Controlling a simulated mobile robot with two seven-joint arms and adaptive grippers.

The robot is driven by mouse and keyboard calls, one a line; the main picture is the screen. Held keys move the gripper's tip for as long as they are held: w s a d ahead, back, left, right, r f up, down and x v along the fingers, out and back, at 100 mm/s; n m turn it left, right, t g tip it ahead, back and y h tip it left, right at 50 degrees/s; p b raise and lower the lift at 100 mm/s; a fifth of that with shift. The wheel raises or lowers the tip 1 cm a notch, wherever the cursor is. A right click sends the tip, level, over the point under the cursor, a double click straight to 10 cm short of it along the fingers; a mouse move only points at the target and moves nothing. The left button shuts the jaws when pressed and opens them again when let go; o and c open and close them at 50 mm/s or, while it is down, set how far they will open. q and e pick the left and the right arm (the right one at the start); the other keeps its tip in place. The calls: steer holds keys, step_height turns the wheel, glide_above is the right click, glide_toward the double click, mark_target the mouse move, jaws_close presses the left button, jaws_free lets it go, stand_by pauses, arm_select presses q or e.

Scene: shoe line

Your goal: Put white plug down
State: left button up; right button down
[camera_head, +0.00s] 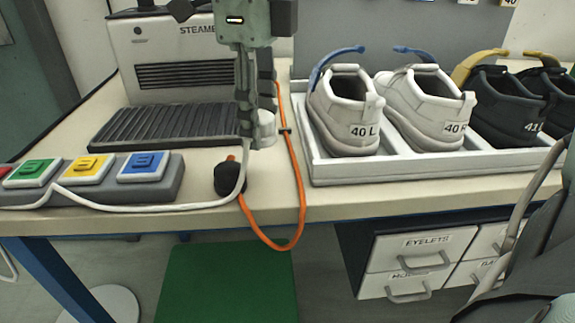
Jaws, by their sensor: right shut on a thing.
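My right gripper (256,108) points down in the upper middle of the head view, in front of the steamer. It is shut on the white plug (265,132), which shows low between and beside the fingers, partly hidden by them. A white cable (150,208) hangs beside the gripper and runs left along the table's front edge to the button panel. The plug appears just above the table, but I cannot tell whether it touches. My left gripper is not in view.
An orange cable (300,190) with a black plug (229,177) loops over the table edge. The steamer (185,55) stands behind, a button panel (110,178) at left. A white tray (330,172) of shoes is at right.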

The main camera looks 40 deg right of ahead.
mark_target(287, 185)
steer(key=s, duration=0.1)
steer(key=s+d+f, duration=0.2)
steer(key=shift+s+f, duration=0.25)
steer(key=shift+s, duration=0.05)
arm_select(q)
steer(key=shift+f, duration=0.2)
arm_select(e)
steer(key=shift+f, duration=1.9)
steer(key=shift+f, duration=0.1)
steer(key=c, duration=1)
jaws_free()
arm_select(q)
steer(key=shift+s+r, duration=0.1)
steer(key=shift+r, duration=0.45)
